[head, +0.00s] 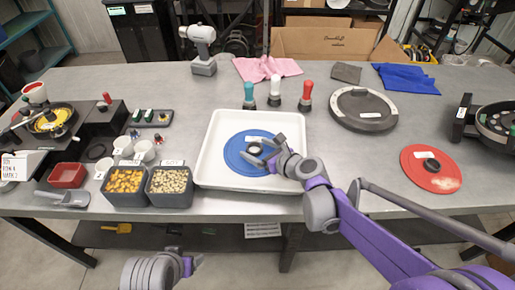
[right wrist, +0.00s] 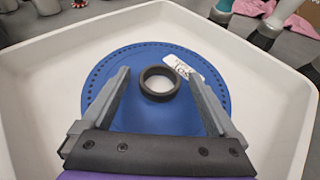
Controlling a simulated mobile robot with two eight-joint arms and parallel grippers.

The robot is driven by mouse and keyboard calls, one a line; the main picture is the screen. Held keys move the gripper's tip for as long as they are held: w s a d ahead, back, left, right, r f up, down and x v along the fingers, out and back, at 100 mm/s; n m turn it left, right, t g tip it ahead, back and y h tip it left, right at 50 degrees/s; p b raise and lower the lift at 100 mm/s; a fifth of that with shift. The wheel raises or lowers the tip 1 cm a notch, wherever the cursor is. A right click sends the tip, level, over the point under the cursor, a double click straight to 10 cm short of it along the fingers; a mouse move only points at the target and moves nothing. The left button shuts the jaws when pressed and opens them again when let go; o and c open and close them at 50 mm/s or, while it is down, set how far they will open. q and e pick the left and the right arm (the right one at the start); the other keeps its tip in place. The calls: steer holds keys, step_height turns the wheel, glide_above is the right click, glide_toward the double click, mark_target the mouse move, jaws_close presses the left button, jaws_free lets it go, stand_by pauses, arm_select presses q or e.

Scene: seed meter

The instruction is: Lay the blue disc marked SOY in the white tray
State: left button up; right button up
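The blue disc (head: 233,160) lies flat in the white tray (head: 211,140), near its middle. In the right wrist view the blue disc (right wrist: 140,65) has a ring of small holes, a white label (right wrist: 183,67) reading SOY and a raised dark ring (right wrist: 159,84) at its centre. My right gripper (head: 257,151) is over the disc. In the right wrist view its fingers (right wrist: 162,90) are wide apart, one on each side of the dark ring, with gaps to it. My left gripper (head: 193,263) is small at the bottom edge, and its opening is unclear.
A red disc (head: 432,174) and a round dark plate (head: 364,110) lie to the right. Two seed bins (head: 169,186) stand just left of the tray. Three capped bottles (head: 275,91) stand behind the tray. A pink cloth (head: 266,68) and blue cloth (head: 405,77) lie farther back.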

steer(key=shift+r, duration=0.3)
steer(key=p+v, duration=0.1)
steer(key=v, duration=1.1)
steer(key=shift+f, duration=0.15)
steer(key=shift+s+d+f, duration=0.1)
